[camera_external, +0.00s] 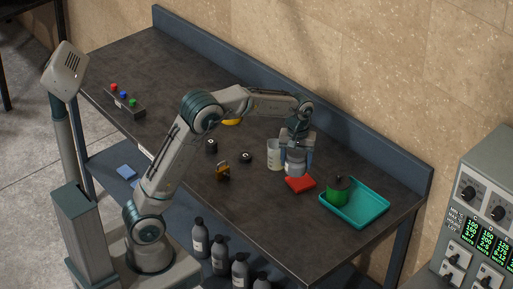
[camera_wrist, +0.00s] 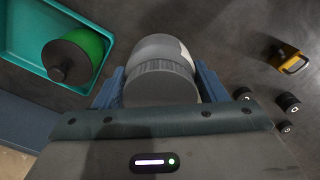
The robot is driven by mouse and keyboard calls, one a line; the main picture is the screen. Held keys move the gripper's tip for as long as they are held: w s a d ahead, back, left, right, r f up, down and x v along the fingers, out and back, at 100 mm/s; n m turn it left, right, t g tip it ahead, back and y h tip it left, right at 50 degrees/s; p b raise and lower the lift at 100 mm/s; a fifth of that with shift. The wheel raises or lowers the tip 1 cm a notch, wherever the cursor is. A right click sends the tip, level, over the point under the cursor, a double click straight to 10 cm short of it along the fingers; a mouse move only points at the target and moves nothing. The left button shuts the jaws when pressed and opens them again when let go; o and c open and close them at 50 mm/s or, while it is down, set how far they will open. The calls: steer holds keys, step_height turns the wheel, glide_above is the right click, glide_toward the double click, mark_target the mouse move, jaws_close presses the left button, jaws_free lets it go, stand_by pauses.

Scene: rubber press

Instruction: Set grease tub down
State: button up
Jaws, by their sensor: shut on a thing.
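The grey grease tub (camera_external: 295,169), with a ridged lid and a pale label patch, is between the blue fingers of my gripper (camera_external: 296,160). The wrist view shows the tub (camera_wrist: 162,50) held between both fingers of the gripper (camera_wrist: 160,84). In the external view the tub is upright, just behind a flat red block (camera_external: 300,184). I cannot tell whether its base touches the table or hangs a little above it. The red block is not seen in the wrist view.
A teal tray (camera_external: 371,213) with a green, dark-topped cylinder (camera_external: 340,189) lies to the right. A clear beaker (camera_external: 273,157) stands close left of the tub. A padlock (camera_external: 223,171) and small black weights (camera_external: 246,157) lie further left. The front middle of the table is clear.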

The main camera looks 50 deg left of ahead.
steer(key=s+d+m, duration=0.4)
steer(key=s+d, duration=0.6)
steer(key=d, duration=0.4)
steer(key=s+d+m, duration=0.4)
steer(key=s+d, duration=0.6)
steer(key=d, duration=0.4)
steer(key=w+a+f, duration=0.2)
steer(key=w, duration=0.1)
steer(key=w+a+f+p, duration=0.1)
steer(key=w+f, duration=0.1)
steer(key=w, duration=0.2)
steer(key=w+a+f, duration=0.2)
steer(key=w+f, duration=0.1)
steer(key=shift+w+a, duration=0.2)
steer(key=shift+a, duration=0.1)
steer(key=shift+f+p, duration=0.6)
steer(key=shift+f, duration=1.4)
steer(key=shift+f, duration=0.1)
steer(key=o, duration=1.2)
steer(key=shift+f, duration=0.1)
